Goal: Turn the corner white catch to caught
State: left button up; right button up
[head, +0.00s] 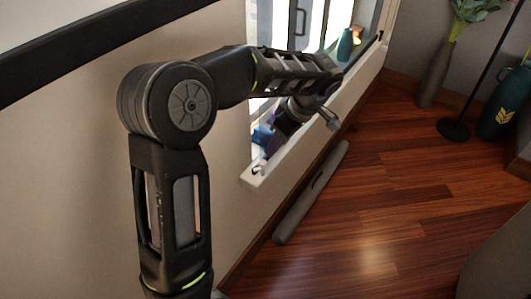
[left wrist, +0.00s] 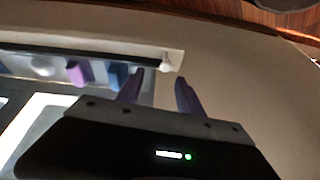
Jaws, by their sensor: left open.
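The white catch (head: 258,169) is a small white knob at the near corner of the white window ledge. In the left wrist view, the catch (left wrist: 167,63) shows at the end of a dark bar, just beyond the fingertips and between their lines. My left gripper (left wrist: 159,77) is open with nothing between its fingers. In the head view my left arm reaches over the ledge and its gripper (head: 268,138) points back toward the near corner, partly hidden by its wrist. I cannot tell whether a finger touches the catch. My right gripper is not in view.
Purple (left wrist: 78,72) and blue (left wrist: 117,75) items stand beside the fingers. A teal vase (head: 345,46) stands farther along the ledge (head: 366,75). A long grey object (head: 311,192) lies on the floor by the wall. The wooden floor (head: 390,220) is mostly clear.

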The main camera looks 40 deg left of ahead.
aim_at(263, 162)
pick_arm(q)
jog(key=n, duration=0.1)
jog(key=s+n, duration=0.1)
jog(key=shift+a+r+n+g, duration=0.1)
jog(key=shift+a+n+g, duration=0.1)
jog(key=shift+n+g, duration=0.1)
jog(key=b+x, duration=0.1)
jog(key=x, duration=0.7)
jog(key=shift+r, duration=0.1)
grip_shut()
dwell(0.4)
